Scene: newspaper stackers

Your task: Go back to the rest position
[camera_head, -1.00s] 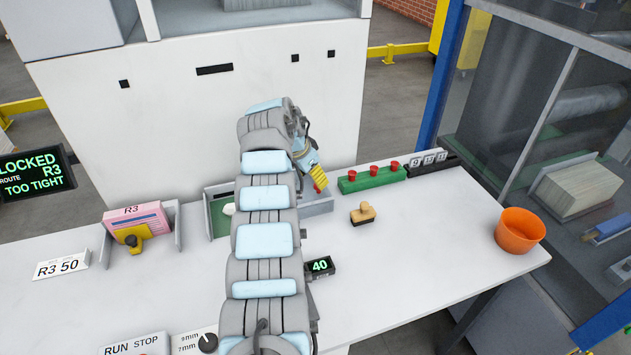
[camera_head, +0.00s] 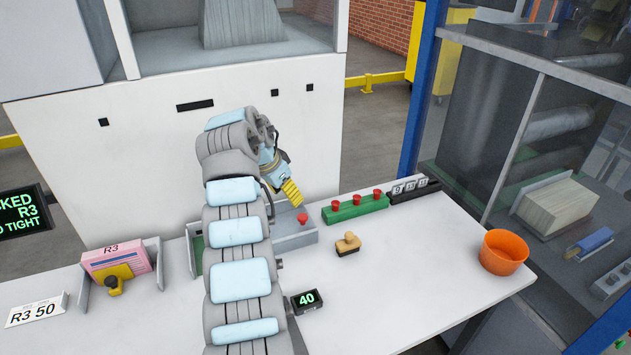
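My gripper (camera_head: 285,188) hangs at the end of my arm above the back of the white table. Its yellow fingers point down and to the right, over the grey box with a red button (camera_head: 302,219). It looks apart from the table, and I see nothing in it. The fingers are too small and too side-on to tell whether they are open or shut. My arm hides part of the table's middle and most of the green-sided holder (camera_head: 198,250) behind it.
A pink R3 stack (camera_head: 115,260) with a yellow clamp stands at left, near an R3 50 card (camera_head: 37,311). A wooden stamp (camera_head: 348,243), a green block with red knobs (camera_head: 355,208), number wheels (camera_head: 413,190) and an orange bowl (camera_head: 503,252) are at right. The front right tabletop is clear.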

